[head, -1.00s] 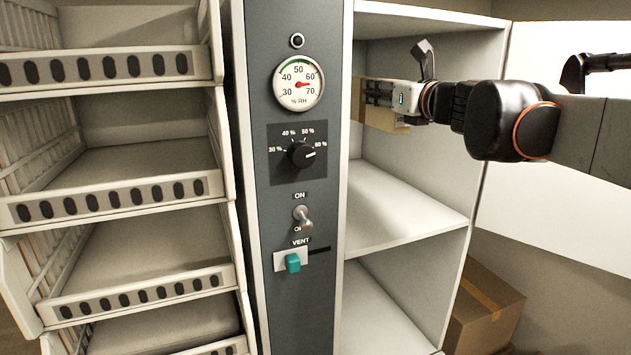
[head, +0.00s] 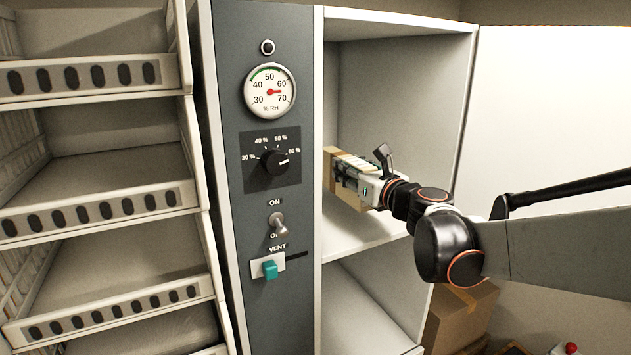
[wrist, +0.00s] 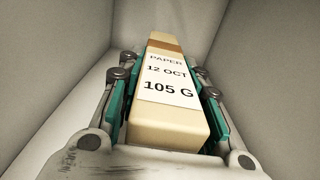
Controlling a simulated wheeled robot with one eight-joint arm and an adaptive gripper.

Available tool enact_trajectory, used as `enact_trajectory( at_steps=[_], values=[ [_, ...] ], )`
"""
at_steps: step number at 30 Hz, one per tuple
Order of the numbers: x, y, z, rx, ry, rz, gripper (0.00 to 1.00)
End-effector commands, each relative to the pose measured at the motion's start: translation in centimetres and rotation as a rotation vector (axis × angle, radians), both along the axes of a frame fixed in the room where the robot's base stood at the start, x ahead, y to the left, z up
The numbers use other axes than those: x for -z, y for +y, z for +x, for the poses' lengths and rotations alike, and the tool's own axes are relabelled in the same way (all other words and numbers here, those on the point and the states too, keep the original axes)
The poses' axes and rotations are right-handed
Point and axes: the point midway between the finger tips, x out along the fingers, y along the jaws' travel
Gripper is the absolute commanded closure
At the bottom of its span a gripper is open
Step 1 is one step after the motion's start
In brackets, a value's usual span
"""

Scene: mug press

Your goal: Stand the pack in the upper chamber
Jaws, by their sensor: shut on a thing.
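The pack (head: 345,163) is a tan box with a white label; in the wrist view the pack (wrist: 166,125) reads "PAPER 12 OCT 105 G". My gripper (head: 350,178) is shut on it, with teal finger pads (wrist: 122,107) against both sides. The pack is inside the upper chamber (head: 395,90) of the cabinet, low down near the chamber's shelf floor (head: 350,238) and close to the left wall. I cannot tell whether its base touches the shelf. The pack's far end is partly hidden in the wrist view.
A grey control panel (head: 225,100) with a humidity gauge (head: 270,91), knob, toggle switch and teal vent slider stands left of the chamber. White racks (head: 100,210) are further left. The open door (head: 550,130) is at the right. A cardboard box (head: 460,312) sits below.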

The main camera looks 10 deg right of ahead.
Motion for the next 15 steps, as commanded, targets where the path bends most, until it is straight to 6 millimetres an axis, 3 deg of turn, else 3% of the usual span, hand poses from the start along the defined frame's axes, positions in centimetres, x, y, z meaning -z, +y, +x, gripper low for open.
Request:
enact_trajectory(
  at_steps=[7,15],
  values=[
    [2.8,0.0,0.0,0.000,0.000,0.000,1.00],
    [3.2,0.0,0.0,0.000,0.000,0.000,1.00]
  ],
)
